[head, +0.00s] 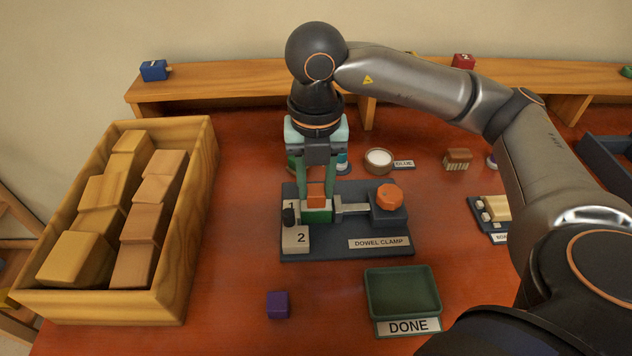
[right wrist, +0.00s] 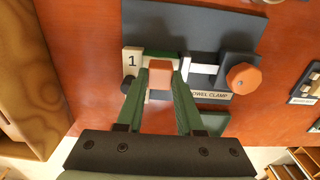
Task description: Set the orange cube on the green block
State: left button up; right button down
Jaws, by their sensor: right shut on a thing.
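The orange cube (head: 316,194) is held between the fingers of my right gripper (head: 316,190), which points down over the dowel clamp (head: 350,247). The cube also shows between the fingertips in the right wrist view (right wrist: 159,73). The green block (head: 318,216) sits in the clamp directly under the cube. The cube's lower edge appears right at the block's top; I cannot tell whether they touch. My fingers hide part of the block. My left gripper is not in view.
The clamp has an orange knob (head: 389,197) and blocks marked 1 and 2 (head: 296,239). A wooden crate (head: 190,230) of wooden blocks stands left. A purple cube (head: 278,305) and a green DONE tray (head: 403,268) are in front. A raised shelf (head: 220,90) runs behind.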

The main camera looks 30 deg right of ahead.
jog(key=shift+f, duration=0.1)
dwell(0.7)
jog(key=c, duration=0.6)
grip_release()
jog(key=o, duration=0.5)
jog(key=shift+o, duration=0.2)
jog(key=shift+r+p, duration=1.15)
jog(key=shift+r, duration=0.55)
jog(key=shift+r+p, duration=1)
jog(key=shift+r, duration=0.3)
